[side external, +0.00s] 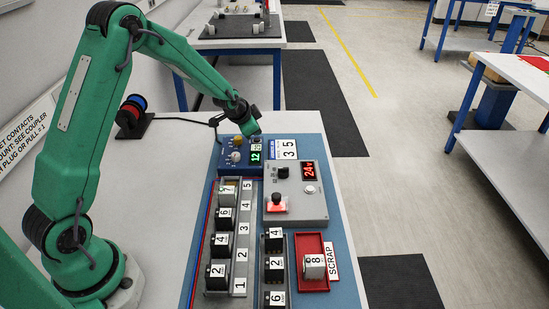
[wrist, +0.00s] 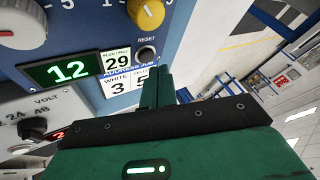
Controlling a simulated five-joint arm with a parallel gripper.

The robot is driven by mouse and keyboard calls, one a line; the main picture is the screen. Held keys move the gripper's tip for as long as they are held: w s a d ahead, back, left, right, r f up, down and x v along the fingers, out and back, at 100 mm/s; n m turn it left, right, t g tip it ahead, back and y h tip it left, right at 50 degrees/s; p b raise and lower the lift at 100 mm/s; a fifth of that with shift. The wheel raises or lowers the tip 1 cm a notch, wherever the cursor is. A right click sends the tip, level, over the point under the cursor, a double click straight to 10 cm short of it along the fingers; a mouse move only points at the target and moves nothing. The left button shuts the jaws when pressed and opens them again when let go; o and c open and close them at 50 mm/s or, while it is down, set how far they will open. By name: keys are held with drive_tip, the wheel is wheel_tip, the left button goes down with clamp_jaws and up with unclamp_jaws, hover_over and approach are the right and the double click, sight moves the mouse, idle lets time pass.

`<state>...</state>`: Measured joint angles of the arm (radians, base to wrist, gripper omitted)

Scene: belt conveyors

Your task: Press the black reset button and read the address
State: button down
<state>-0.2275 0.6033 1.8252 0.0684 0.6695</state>
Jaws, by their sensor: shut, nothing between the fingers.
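The black reset button (wrist: 146,54) sits on the blue panel (wrist: 90,30) under the word RESET in the wrist view. My gripper (wrist: 160,72) is shut and empty, its fingertips just right of and below the button; I cannot tell whether they touch it. In the side view my gripper (side external: 255,130) hides the button. A green display (wrist: 70,71) reads 12, and a small label (wrist: 116,62) beside it reads 29. The address card (wrist: 125,85) shows 3 and 5, the 5 partly hidden by the fingers; the side view shows the card (side external: 284,149) reading 3 5.
A grey box (side external: 310,205) with a red 24v display and a lit red switch (side external: 277,203) stands nearer the camera. A red scrap tray (side external: 312,240) holds a module marked 8.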

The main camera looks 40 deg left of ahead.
sight(255, 140)
drive_tip(key=shift+f, duration=0.2)
idle(0.5)
drive_tip(key=shift+a+f, duration=0.15)
drive_tip(key=shift+f, duration=0.1)
drive_tip(key=shift+f, duration=0.4)
idle(1.1)
drive_tip(key=shift+r, duration=0.8)
drive_tip(key=shift+r, duration=2.5)
